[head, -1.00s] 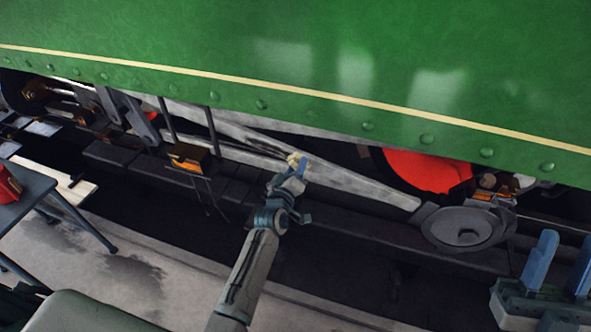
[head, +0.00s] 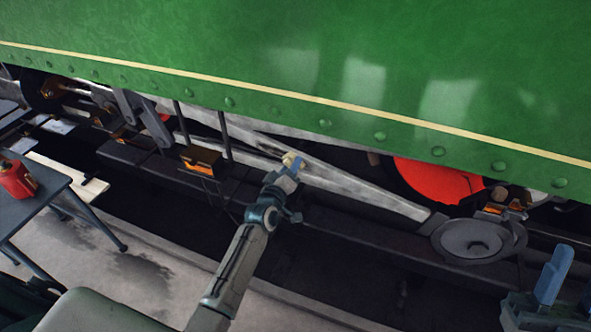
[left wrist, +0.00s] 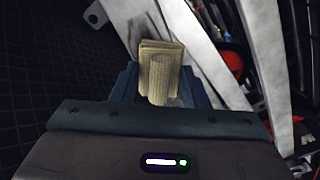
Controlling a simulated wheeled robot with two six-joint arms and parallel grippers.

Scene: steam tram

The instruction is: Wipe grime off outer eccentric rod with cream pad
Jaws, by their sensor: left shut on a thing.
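The cream pad (head: 291,160) is held between the blue fingertips of my left gripper (head: 290,168). In the left wrist view the pad (left wrist: 160,70) is a folded, ribbed block between the fingers (left wrist: 160,88). A long pale grey rod (head: 370,193), apparently the outer eccentric rod, runs down right to a round grey disc. The pad overlaps this rod in the head view; I cannot tell whether they touch.
The green tram skirt (head: 300,70) overhangs the rods. The grey disc (head: 472,238) and red wheel part (head: 438,180) lie right of the left gripper. A black and orange box (head: 202,158) is left of it. A table (head: 35,205) with a red can (head: 17,180) stands left.

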